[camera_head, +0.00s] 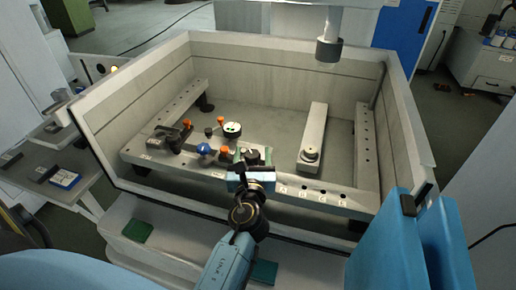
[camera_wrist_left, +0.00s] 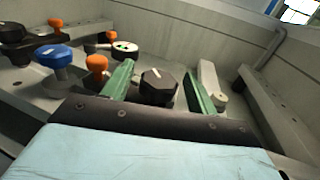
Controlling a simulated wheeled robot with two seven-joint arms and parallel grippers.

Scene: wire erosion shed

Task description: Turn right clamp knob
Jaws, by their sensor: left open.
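A black faceted knob with a white line on top (camera_wrist_left: 158,84) stands on the front rail of the tank. In the left wrist view it sits between the green fingers of my left gripper (camera_head: 253,157), with a gap on both sides. The gripper is open, and I cannot tell whether a finger touches the knob. In the head view the knob (camera_head: 252,157) is partly hidden by the gripper. My right gripper is not in view.
Left of the gripper are a blue knob (camera_head: 203,149), an orange knob (camera_head: 224,150) and a round dial (camera_head: 232,129). A grey bar (camera_head: 314,130) lies to the right. A nozzle (camera_head: 329,48) hangs above the tank. The tank's front wall (camera_head: 300,235) is near my arm.

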